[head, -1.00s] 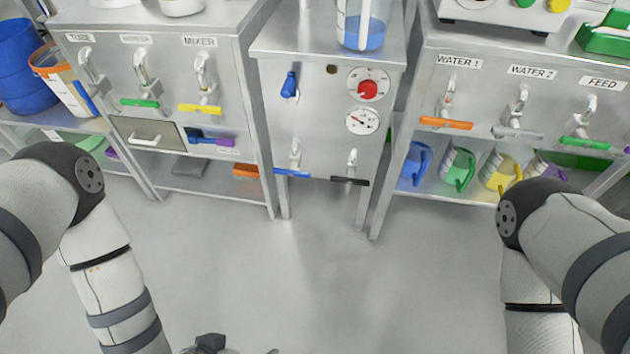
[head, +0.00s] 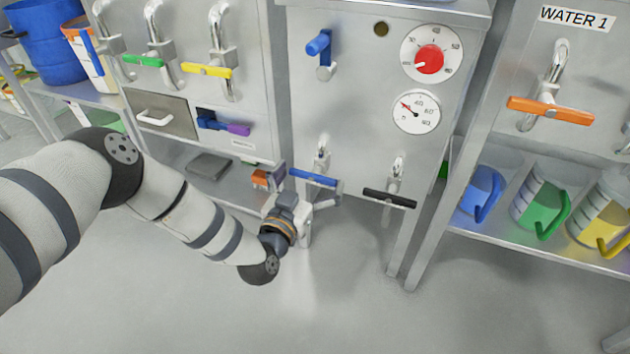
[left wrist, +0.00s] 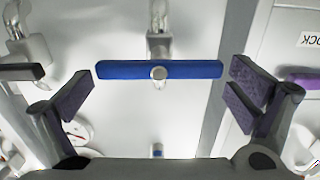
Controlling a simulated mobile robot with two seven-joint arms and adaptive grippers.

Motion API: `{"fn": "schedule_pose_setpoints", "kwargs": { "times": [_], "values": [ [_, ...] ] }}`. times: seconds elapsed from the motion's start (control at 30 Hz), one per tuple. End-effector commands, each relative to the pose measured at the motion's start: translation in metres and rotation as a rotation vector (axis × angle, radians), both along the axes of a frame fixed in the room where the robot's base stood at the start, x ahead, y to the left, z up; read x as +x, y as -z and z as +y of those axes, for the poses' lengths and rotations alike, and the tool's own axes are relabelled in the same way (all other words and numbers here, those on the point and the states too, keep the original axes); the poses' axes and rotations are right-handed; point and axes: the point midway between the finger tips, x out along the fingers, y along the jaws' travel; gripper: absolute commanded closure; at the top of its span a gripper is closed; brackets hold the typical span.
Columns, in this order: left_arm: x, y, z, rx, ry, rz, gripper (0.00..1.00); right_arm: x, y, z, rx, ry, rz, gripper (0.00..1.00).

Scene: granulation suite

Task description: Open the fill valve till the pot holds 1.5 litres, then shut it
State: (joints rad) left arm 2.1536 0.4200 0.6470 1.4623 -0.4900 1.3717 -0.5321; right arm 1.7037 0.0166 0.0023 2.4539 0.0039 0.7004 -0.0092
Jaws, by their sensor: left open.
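A blue lever tap (head: 313,178) sits low on the middle steel cabinet, its bar across the spout. My left gripper (head: 311,185) is at this bar, fingers spread towards its two ends. In the left wrist view the blue bar (left wrist: 115,69) lies crosswise between the open fingers of the gripper (left wrist: 160,92), with a gap at each side. A black lever tap (head: 389,198) is to its right. Higher up are an upright blue handle (head: 319,43), a red dial (head: 430,59) and a round gauge (head: 416,111). No pot is in view, and no label shows which tap is the fill valve.
The left cabinet has green (head: 143,61) and yellow (head: 207,71) lever taps. The right cabinet has an orange tap (head: 550,112) under a WATER 1 label (head: 577,18). Several coloured jugs stand on the shelf below. The floor (head: 350,310) in front is clear.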

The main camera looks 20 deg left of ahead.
Motion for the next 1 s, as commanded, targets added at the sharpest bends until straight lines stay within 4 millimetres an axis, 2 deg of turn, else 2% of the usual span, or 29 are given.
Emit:
{"fn": "schedule_pose_setpoints", "kwargs": {
  "times": [0.1, 0.37, 0.5, 0.53, 0.8, 1.0],
  "values": [
    [0.0097, 0.0014, -0.0004, 0.0, 0.0, 0.001, 0.0, -0.0019, 0.0032, -0.0004, -0.001, -0.001, 0.01, 0.0],
    [0.0114, -0.0009, -0.0008, -0.001, 0.0, 0.001, 0.0, -0.0022, 0.0024, -0.0004, -0.001, -0.001, 0.011, 0.0],
    [0.0112, -0.0006, -0.0008, -0.001, 0.001, 0.001, 0.32, -0.0022, 0.0024, -0.0004, -0.001, -0.001, 0.01, 0.0],
    [0.0112, -0.0005, -0.0008, -0.001, 0.001, 0.001, 0.37, -0.0022, 0.0024, -0.0004, -0.001, -0.001, 0.01, 0.0],
    [0.0109, -0.0003, -0.0008, -0.016, 0.001, 0.003, 0.37, -0.0019, 0.0023, -0.0004, -0.001, -0.001, 0.01, 0.0],
    [0.0107, -0.0003, -0.0002, -0.098, 0.002, 0.005, 0.37, -0.0015, 0.0014, -0.0003, -0.001, -0.001, 0.007, 0.0]
  ]
}}
